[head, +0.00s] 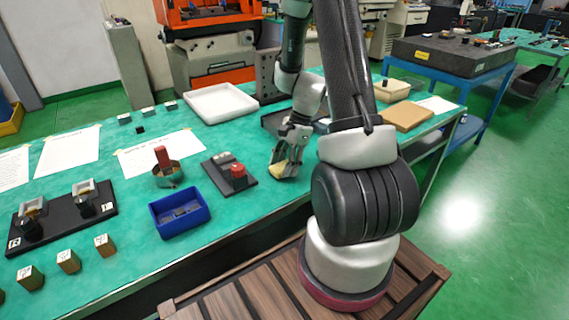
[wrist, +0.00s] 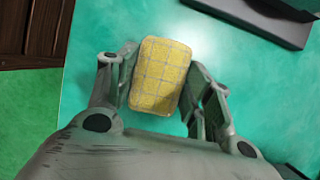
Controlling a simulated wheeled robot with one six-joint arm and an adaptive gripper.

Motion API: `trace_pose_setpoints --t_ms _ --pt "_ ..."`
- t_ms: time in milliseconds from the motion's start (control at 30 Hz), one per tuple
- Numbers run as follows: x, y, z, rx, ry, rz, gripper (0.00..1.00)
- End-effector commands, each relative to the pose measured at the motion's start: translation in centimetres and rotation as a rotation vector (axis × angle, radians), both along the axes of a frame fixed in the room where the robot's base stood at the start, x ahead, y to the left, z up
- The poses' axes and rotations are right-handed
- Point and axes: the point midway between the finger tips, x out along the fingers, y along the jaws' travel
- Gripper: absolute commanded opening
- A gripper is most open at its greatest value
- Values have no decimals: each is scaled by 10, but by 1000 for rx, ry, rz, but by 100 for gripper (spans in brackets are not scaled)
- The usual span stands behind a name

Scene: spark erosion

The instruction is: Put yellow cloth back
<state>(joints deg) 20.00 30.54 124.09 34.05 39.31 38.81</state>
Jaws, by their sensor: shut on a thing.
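The yellow cloth (wrist: 161,75) is a folded, rounded pad with a pale grid pattern. In the wrist view it sits between the two fingers of my gripper (wrist: 160,88), which are closed against its sides. In the head view my gripper (head: 286,165) points down over the green table near its front edge, with the yellow cloth (head: 279,171) low at the fingertips. I cannot tell whether the cloth touches the tabletop.
A black plate with a red knob (head: 238,173) lies just left of my gripper. A blue bin (head: 180,212), a cup with a red handle (head: 166,172), a white tray (head: 221,103) and a tan board (head: 401,116) stand on the table (head: 120,248). A dark tray lies behind the gripper.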

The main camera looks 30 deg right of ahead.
Motion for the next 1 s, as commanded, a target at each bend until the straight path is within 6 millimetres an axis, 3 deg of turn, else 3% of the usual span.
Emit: trace_pose_setpoints --t_ms 400,433,533,867,1000 --pt "-1 0 -12 0 3 -1 22" --pt "-1 0 -12 0 3 -2 55" --pt "-1 0 -13 0 5 -1 73" --pt "0 0 -10 0 1 -1 73" --pt "0 -1 1 -2 -2 0 73"
